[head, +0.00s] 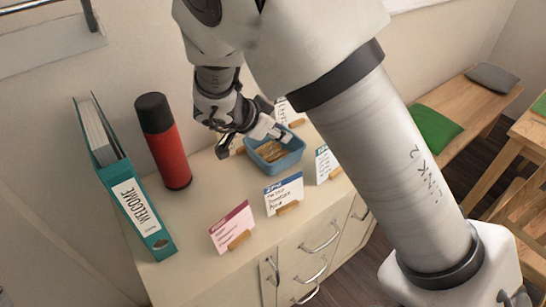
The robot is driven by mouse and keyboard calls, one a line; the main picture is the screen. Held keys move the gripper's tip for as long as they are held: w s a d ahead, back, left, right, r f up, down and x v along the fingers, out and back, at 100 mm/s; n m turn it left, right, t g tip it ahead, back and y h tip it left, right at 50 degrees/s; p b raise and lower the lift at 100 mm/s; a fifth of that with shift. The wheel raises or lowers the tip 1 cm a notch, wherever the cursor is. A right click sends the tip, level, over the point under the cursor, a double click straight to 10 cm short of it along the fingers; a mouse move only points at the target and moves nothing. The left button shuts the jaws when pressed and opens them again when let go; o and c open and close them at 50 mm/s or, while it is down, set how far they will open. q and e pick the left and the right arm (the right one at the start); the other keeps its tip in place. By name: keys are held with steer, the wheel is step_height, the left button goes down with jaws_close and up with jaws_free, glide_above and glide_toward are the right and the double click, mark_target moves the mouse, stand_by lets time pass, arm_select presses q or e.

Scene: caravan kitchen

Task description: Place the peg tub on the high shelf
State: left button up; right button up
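The peg tub (279,163) is a small blue open tub with wooden pegs (271,150) in it. It sits upright on the cream cabinet top among small cards. My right gripper (252,141) is at the tub's back left, with its fingers spread apart. One finger is left of the tub and the other reaches over its back rim; I cannot tell whether it touches. My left gripper is not in view. No high shelf can be made out for certain.
A red flask (166,147) and a teal binder (135,195) stand left on the cabinet top (195,215). Card signs (284,192) line its front. A pale board (45,48) with a metal rail is at upper left. A bench (465,105) is at right.

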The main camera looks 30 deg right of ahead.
steer(key=b, duration=0.5)
glide_toward(290, 161)
steer(key=shift+w+d+f, duration=0.2)
steer(key=shift+w+d, duration=0.05)
steer(key=shift+d, duration=0.3)
steer(key=shift+w+d+f, duration=0.15)
steer(key=shift+w+d, duration=0.15)
steer(key=shift+d, duration=0.2)
steer(key=shift+s+d+f+b, duration=0.1)
steer(key=shift+d+f+b, duration=0.1)
steer(key=shift+b, duration=0.15)
steer(key=x, duration=0.2)
steer(key=b+x, duration=0.1)
steer(key=x, duration=0.1)
steer(key=b+x, duration=0.1)
steer(key=x, duration=0.1)
steer(key=shift+s+a+f, duration=0.15)
steer(key=shift+s+f, duration=0.1)
steer(key=shift+w+d+f, duration=0.1)
steer(key=shift+d+f, duration=0.1)
steer(key=shift+d, duration=0.25)
steer(key=shift+a+r, duration=0.1)
jaws_close()
